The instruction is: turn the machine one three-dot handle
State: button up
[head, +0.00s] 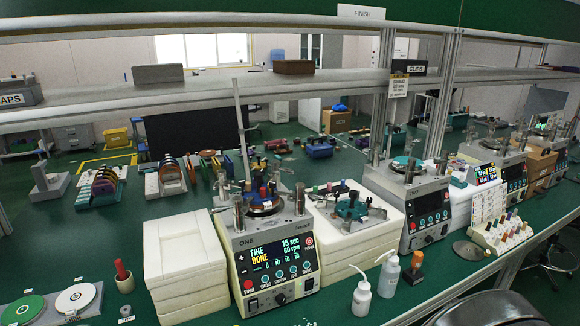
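Machine one (265,262) stands in the front middle of the green bench, labelled ONE. Its screen (268,252) reads FINE, DONE, 15 sec and 60 rpm. Below the screen is a row of buttons and a black knob. On top is a round plate (264,207) between upright metal posts. Several small dark, red and blue parts (262,191) stand on the plate. Handle dots are too small to make out, so I cannot tell which is the three-dot handle. My gripper is not in view.
White foam blocks (183,262) stand left of machine one; a foam stack with a fixture (352,207) stands right. Another machine (412,205) is farther right. Two white bottles (362,298) (389,275) stand in front. A shelf (290,83) crosses above the bench.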

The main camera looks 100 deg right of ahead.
aim_at(274, 163)
jog(key=k, duration=2.1)
jog(key=z, duration=1.2)
jog(key=i, duration=1)
jog(key=z, duration=0.05)
